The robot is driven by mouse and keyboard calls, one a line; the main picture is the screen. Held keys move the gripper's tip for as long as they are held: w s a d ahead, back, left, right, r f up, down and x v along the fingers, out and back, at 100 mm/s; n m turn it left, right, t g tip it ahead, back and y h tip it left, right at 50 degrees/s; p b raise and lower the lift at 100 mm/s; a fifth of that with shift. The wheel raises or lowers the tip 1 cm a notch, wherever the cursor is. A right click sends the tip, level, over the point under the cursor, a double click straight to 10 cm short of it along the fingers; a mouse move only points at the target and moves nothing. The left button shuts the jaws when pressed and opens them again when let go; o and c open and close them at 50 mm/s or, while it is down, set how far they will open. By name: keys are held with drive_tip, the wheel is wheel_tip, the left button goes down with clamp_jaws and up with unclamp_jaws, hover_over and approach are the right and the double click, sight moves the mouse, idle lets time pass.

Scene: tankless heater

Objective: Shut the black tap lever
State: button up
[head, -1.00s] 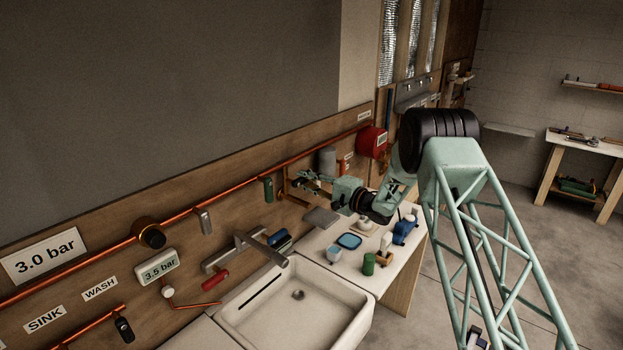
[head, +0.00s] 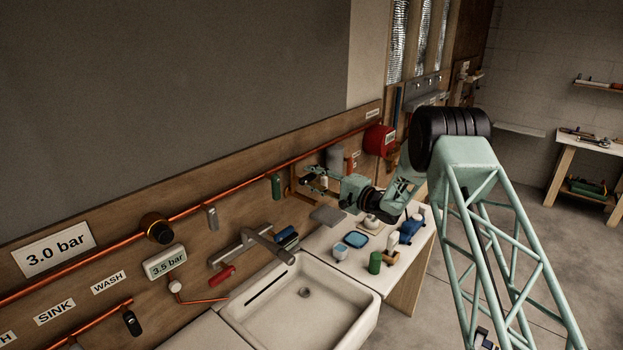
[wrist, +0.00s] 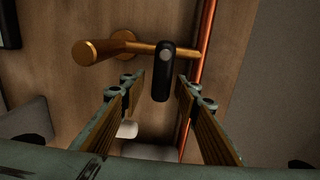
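The black tap lever (wrist: 161,72) hangs from a brass pipe fitting in the wrist view, its long side running up and down the picture. My gripper (wrist: 160,88) is open, one finger on each side of the lever's lower part. Visible gaps separate both fingers from the lever; its depth between them is hard to judge. In the head view my gripper (head: 314,180) is beside the wooden wall board, near the brass pipework. The lever is too small and covered there to make out clearly.
A copper pipe (wrist: 203,65) runs close by the right finger. A brass stub (wrist: 90,52) sticks out at upper left. Below my arm, a white counter (head: 345,285) carries several small items, including a green cylinder (head: 375,263). A sink (head: 303,310) stands at left.

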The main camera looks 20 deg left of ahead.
drive_tip(key=v, duration=1.1)
drive_tip(key=shift+d, duration=0.4)
drive_tip(key=shift+s+r, duration=0.1)
